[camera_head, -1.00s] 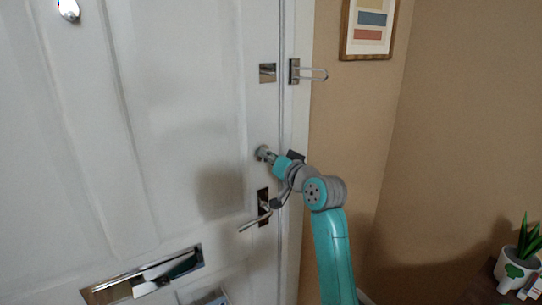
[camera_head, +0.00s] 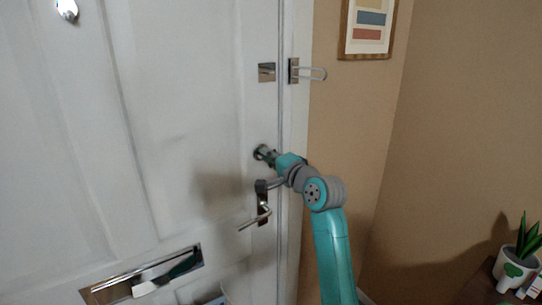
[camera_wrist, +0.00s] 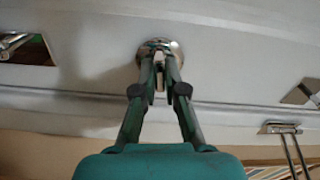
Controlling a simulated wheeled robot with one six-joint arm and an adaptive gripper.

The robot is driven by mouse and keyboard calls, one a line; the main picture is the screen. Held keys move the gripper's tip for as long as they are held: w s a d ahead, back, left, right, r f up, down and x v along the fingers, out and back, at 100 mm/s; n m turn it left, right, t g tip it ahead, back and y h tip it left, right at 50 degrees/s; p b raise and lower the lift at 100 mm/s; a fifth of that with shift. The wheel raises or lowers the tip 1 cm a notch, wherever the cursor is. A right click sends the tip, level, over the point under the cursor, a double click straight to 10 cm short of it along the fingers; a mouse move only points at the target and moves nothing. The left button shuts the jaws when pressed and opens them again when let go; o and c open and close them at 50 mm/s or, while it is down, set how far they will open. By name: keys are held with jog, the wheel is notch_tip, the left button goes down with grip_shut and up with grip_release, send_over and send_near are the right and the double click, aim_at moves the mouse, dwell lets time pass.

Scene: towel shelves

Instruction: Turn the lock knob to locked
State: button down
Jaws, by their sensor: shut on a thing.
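The lock knob (camera_head: 261,152) is a small round chrome fitting on the white door, above the lever handle (camera_head: 264,208). My gripper (camera_head: 270,156) reaches it from the right. In the wrist view my gripper (camera_wrist: 159,52) has its two dark fingers converging and shut on the knob, in front of its round chrome plate (camera_wrist: 176,46). The fingertips hide most of the knob, so I cannot read its exact angle. The lever handle also shows at the left of the wrist view (camera_wrist: 14,43).
A swing-bar door guard (camera_head: 308,72) and its plate (camera_head: 267,72) sit above the knob. A letter slot (camera_head: 142,276) is low on the door (camera_head: 190,90). A framed picture (camera_head: 367,28) hangs on the wall, and a potted plant (camera_head: 517,266) stands at lower right.

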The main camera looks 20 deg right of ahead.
jog(key=shift+d+m, duration=0.25)
jog(key=shift+m, duration=0.65)
jog(key=c, duration=1.2)
grip_release()
jog(key=shift+c, duration=0.2)
jog(key=v, duration=1.2)
jog(key=shift+w, duration=0.1)
